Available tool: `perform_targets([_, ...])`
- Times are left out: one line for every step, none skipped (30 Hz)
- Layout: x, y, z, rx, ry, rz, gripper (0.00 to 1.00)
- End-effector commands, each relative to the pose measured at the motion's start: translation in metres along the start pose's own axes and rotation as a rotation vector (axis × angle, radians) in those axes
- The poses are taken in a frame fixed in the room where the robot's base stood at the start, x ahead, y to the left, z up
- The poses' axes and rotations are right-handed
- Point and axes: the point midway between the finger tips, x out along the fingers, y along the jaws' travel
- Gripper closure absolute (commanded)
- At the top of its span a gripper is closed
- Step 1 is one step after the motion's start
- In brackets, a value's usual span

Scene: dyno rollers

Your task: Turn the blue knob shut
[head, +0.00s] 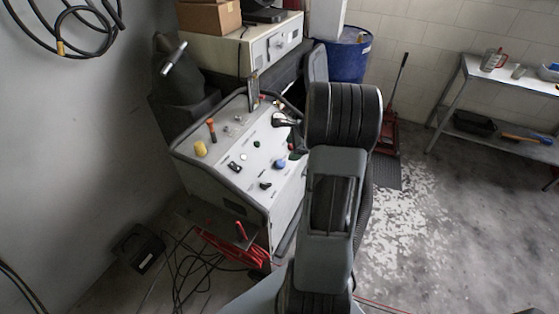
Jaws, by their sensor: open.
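The blue knob (280,164) stands on the sloping light panel of a grey control console (232,186), near the panel's right side. It is small, and its turned position cannot be made out. What seems to be my gripper (284,120) shows above the panel, left of my arm's ribbed joint. It is apart from the blue knob, above and slightly right of it in the picture, and holds nothing that I can see. My arm hides part of it and the console's right edge.
The panel also carries a yellow knob (200,149), an orange-topped lever (211,129) and several small dark controls. A beige box unit (240,51) and a blue drum (344,60) stand behind. Cables (190,262) lie on the floor at front left. Open floor lies right.

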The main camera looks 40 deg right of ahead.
Motion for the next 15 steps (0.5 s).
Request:
perform_targets([0.011, 0.001, 0.0, 0.002, -0.001, 0.004, 0.35])
perform_targets([0.017, 0.001, -0.001, 0.002, -0.001, 0.005, 0.35])
perform_targets([0.025, 0.001, -0.001, 0.002, 0.0, 0.004, 0.35])
perform_targets([0.031, 0.001, -0.001, 0.003, -0.001, 0.004, 0.35])
perform_targets([0.037, 0.001, -0.001, 0.003, -0.001, 0.004, 0.35])
perform_targets([0.044, 0.001, -0.001, 0.002, 0.0, 0.004, 0.35])
perform_targets([0.05, 0.001, -0.001, 0.002, 0.0, 0.004, 0.35])
perform_targets([0.055, 0.001, -0.001, 0.002, -0.001, 0.003, 0.35])
perform_targets([0.061, 0.001, -0.001, 0.002, -0.001, 0.004, 0.35])
perform_targets([0.066, 0.001, 0.0, 0.001, -0.001, 0.004, 0.35])
perform_targets([0.07, 0.001, 0.0, 0.0, 0.0, 0.004, 0.35])
perform_targets([0.075, 0.001, 0.0, 0.0, 0.0, 0.003, 0.35])
perform_targets([0.079, 0.001, 0.0, 0.0, -0.001, 0.003, 0.35])
perform_targets([0.082, 0.001, 0.0, 0.0, -0.001, 0.003, 0.35])
perform_targets([0.086, 0.001, 0.0, -0.001, 0.0, 0.002, 0.35])
